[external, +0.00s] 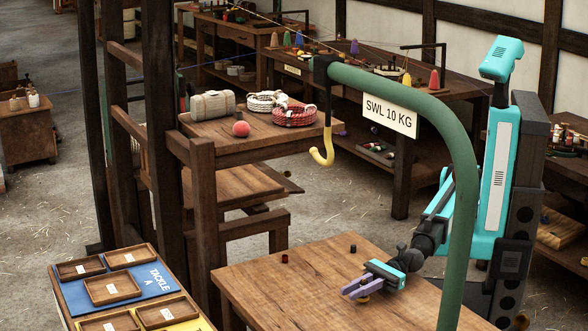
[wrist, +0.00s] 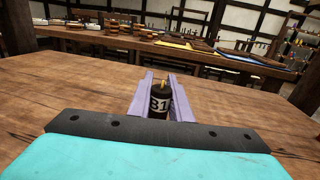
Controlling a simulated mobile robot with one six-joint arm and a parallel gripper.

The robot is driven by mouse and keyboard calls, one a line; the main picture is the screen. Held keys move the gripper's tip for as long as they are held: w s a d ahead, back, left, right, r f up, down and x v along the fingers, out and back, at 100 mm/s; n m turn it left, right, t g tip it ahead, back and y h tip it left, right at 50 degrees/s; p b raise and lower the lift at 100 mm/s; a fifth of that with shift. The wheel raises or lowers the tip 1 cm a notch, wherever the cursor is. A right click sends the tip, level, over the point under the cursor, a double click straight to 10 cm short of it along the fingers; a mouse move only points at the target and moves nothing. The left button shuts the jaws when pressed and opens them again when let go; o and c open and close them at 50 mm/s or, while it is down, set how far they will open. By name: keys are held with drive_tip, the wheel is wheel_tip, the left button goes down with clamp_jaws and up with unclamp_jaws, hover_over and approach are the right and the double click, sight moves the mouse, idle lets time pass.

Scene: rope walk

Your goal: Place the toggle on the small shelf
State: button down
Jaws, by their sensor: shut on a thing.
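My gripper (external: 354,291) is low over the near wooden table, its purple fingers pointing left. In the wrist view the fingers (wrist: 160,97) are closed around a small black cylinder (wrist: 160,104) with a white label, reading 31 or B1, and a yellowish top. I cannot tell whether it touches the table, or whether it is the toggle. In the external view only brassy bits of it show at the fingers. A raised wooden shelf (external: 190,128) stands beyond the table to the left, with a lower board (external: 225,190) under it; which is the small shelf is unclear.
Two small dark pieces (external: 284,257) (external: 352,248) stand on the near table (external: 250,280). A green hoist post (external: 462,170) with a yellow hook (external: 325,150) rises beside my arm. The upper shelf holds a canvas roll (external: 212,105), rope coils (external: 295,115) and a red ball (external: 241,129).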

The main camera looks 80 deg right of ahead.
drive_tip(key=shift+f, duration=0.3)
drive_tip(key=c, duration=1.6)
unclamp_jaws()
drive_tip(key=shift+r, duration=0.25)
drive_tip(key=shift+v, duration=3.25)
drive_tip(key=p+v, duration=0.2)
drive_tip(key=p, duration=0.4)
drive_tip(key=shift+s+d+r+p, duration=0.15)
drive_tip(key=shift+d+p, duration=0.1)
drive_tip(key=shift+p, duration=0.8)
drive_tip(key=d+p, duration=0.1)
drive_tip(key=p, duration=0.4)
drive_tip(key=shift+s, duration=0.3)
drive_tip(key=p+v, duration=0.1)
drive_tip(key=p, duration=0.4)
drive_tip(key=shift+s+d, duration=0.2)
drive_tip(key=shift+o, duration=0.3)
drive_tip(key=shift+d, duration=0.1)
